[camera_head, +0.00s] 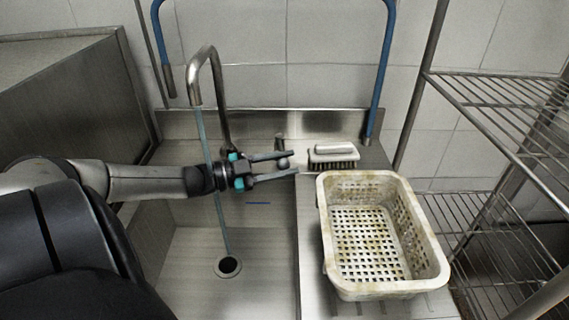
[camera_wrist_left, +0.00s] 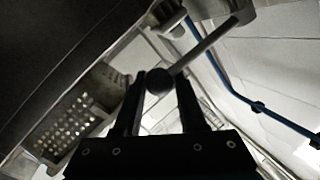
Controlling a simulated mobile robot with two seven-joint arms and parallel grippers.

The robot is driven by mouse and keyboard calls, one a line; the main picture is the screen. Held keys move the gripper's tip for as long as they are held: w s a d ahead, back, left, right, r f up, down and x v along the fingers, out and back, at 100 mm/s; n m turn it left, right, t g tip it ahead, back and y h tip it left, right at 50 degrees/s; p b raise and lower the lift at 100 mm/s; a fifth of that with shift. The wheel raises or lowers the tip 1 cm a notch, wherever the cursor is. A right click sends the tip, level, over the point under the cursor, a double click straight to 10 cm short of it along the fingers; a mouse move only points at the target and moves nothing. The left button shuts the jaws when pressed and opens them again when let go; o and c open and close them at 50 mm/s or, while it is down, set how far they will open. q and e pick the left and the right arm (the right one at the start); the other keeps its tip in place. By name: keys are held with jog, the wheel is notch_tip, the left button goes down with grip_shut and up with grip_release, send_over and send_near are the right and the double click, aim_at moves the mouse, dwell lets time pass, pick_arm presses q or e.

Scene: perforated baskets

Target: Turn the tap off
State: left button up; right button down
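The tap's curved steel spout (camera_head: 204,72) rises at the back left of the sink. A thin stream of water (camera_head: 213,170) runs from it down to the drain (camera_head: 228,267). The tap's lever, a rod (camera_wrist_left: 205,45) with a dark ball end (camera_wrist_left: 158,82), shows in the left wrist view. My left gripper (camera_head: 293,163) reaches across the sink in the head view, with its fingers spread around the ball. In the left wrist view the gripper (camera_wrist_left: 163,85) has the ball at its fingertips; the left finger looks close to it, with a gap at the right finger. My right gripper is out of view.
A stained perforated basket (camera_head: 432,262) stands on the drainboard to the right of the gripper. A brush (camera_head: 334,154) lies behind the basket. A blue hose (camera_head: 380,85) hangs at the back. Wire shelves (camera_head: 500,90) stand at the right.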

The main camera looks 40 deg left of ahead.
pick_arm(q)
jog(key=o, duration=0.4)
jog(key=shift+a+f, duration=0.1)
jog(key=shift+f, duration=0.15)
jog(key=shift+o, duration=0.3)
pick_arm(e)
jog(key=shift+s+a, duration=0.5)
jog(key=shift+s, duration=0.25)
pick_arm(q)
jog(key=shift+r, duration=0.1)
jog(key=shift+s+a, duration=0.15)
jog(key=shift+s, duration=0.1)
jog(key=p+v, duration=0.4)
jog(key=v, duration=0.7)
jog(key=shift+s, duration=0.2)
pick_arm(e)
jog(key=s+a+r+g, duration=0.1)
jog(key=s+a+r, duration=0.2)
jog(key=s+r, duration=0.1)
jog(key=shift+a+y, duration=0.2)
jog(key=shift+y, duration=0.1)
pick_arm(q)
jog(key=shift+c, duration=0.4)
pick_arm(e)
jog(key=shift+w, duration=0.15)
